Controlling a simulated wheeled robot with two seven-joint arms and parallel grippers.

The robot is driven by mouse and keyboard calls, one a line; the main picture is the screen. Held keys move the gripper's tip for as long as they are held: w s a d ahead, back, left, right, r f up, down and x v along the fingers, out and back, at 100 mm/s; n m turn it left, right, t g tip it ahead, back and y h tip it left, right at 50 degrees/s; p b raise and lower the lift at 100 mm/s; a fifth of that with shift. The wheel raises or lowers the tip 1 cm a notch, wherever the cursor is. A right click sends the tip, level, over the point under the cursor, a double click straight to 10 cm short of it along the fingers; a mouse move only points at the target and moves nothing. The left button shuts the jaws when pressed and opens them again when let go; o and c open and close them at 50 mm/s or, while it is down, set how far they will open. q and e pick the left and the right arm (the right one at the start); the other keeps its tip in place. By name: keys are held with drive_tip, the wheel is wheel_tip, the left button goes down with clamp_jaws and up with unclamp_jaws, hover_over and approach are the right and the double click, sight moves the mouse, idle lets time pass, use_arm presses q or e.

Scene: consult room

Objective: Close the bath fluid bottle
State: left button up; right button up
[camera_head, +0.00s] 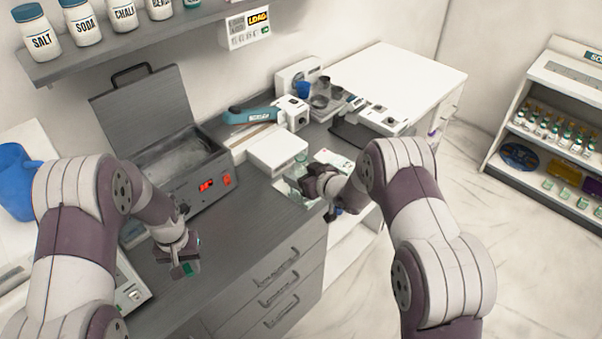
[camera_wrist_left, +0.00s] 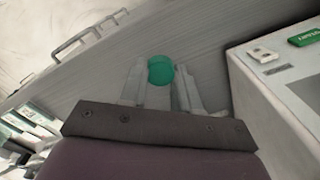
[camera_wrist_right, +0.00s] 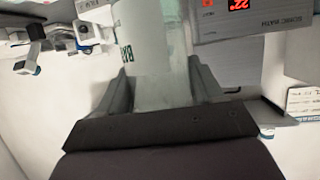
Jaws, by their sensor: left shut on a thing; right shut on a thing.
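My left gripper (camera_head: 186,268) is shut on a green round cap (camera_wrist_left: 161,70), seen between its fingertips in the left wrist view. It holds the cap over the front of the dark counter, apart from the bottle. My right gripper (camera_wrist_right: 160,90) is shut on a pale bottle (camera_wrist_right: 150,45) with dark letters on its side, of which only part can be read. The bottle's upper end runs out of the right wrist view. In the head view my right gripper (camera_head: 318,185) is over the counter's right end, and the bottle is mostly hidden and hard to make out.
A grey box with a raised lid (camera_head: 185,155) and red display stands at the back of the counter (camera_head: 235,245). A white box (camera_head: 277,150) is behind my right gripper. A blue jug (camera_head: 15,180) is at the left. A shelf (camera_head: 130,40) with labelled jars hangs above.

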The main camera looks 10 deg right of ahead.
drive_tip(key=o, duration=0.5)
drive_tip(key=shift+c, duration=0.2)
drive_tip(key=c, duration=0.7)
drive_tip(key=shift+c, duration=0.2)
drive_tip(key=shift+r, duration=0.1)
